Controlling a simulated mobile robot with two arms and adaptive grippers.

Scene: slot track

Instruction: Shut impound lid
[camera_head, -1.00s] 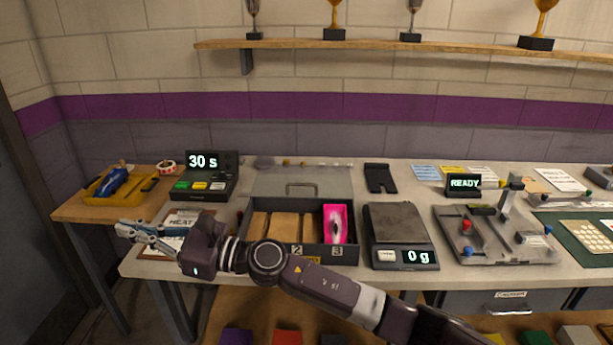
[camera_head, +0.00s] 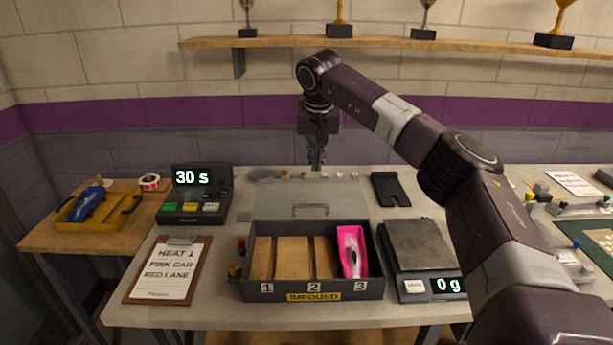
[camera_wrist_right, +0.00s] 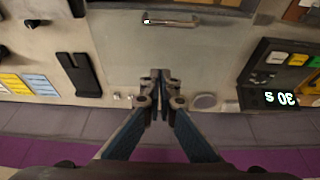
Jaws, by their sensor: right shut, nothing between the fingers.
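The impound box (camera_head: 313,290) is a dark grey tray on the bench with its top open. Its lid (camera_head: 345,200) is a pale, see-through panel, open behind the box, with a metal handle (camera_head: 310,206). A pink car (camera_head: 351,250) is in slot 3; the other slots show wooden floors. My right gripper (camera_head: 316,164) is shut and empty, pointing down near the lid's far edge. In the right wrist view the shut fingertips (camera_wrist_right: 159,76) appear over the lid's far part, and the handle (camera_wrist_right: 170,22) is farther up. Contact cannot be told. My left gripper is out of view.
A timer (camera_head: 198,195) and a clipboard (camera_head: 168,270) are left of the box. A scale (camera_head: 420,243) and a dark bracket (camera_head: 390,189) are at its right. Small parts line the bench behind the lid. A shelf with trophies (camera_head: 385,43) is above.

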